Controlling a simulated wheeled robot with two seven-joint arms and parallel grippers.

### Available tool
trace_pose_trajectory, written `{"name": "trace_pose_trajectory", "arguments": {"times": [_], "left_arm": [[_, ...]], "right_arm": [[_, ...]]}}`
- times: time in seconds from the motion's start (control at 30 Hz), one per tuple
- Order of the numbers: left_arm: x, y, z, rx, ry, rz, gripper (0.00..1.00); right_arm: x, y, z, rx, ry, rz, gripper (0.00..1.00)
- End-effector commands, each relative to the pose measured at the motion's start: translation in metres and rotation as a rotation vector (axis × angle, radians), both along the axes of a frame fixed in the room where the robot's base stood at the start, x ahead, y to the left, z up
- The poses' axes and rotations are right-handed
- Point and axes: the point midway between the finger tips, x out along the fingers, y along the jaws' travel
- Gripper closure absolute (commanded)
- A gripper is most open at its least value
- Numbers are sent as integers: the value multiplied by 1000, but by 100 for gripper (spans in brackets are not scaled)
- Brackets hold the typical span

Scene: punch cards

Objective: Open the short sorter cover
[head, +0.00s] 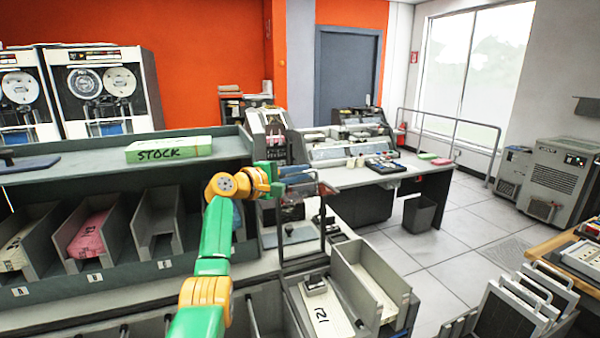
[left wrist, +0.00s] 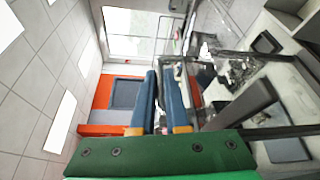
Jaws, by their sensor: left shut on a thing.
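The short sorter cover (head: 301,222) looks like a clear panel in a thin dark frame, standing raised over the grey sorter (head: 290,236) at the middle of the head view. My left gripper (head: 318,182) reaches in from the left to the cover's upper edge, its blue fingers pointing right. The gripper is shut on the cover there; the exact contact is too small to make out. In the left wrist view, the two blue fingers (left wrist: 164,78) run nearly parallel with a narrow gap. Glassy panels and dark frame bars show to their right. My right gripper is not in view.
A grey shelf unit (head: 110,275) with card bins is at the left, with a green STOCK box (head: 168,149) on top. Grey card trays (head: 368,283) stand in front of the sorter. A desk (head: 375,173) stands behind. Open floor (head: 455,248) lies to the right.

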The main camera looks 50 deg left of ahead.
Motion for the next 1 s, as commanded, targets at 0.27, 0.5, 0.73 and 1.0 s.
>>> {"name": "trace_pose_trajectory", "arguments": {"times": [0.27,0.5,0.73,1.0], "left_arm": [[0,0,-1,-1,1,-1,77],[0,0,0,0,1,0,58],[-16,0,-6,5,0,2,58],[-66,-2,1,2,0,1,58]], "right_arm": [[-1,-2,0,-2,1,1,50],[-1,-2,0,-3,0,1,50],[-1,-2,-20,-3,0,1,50],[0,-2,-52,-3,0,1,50]]}}
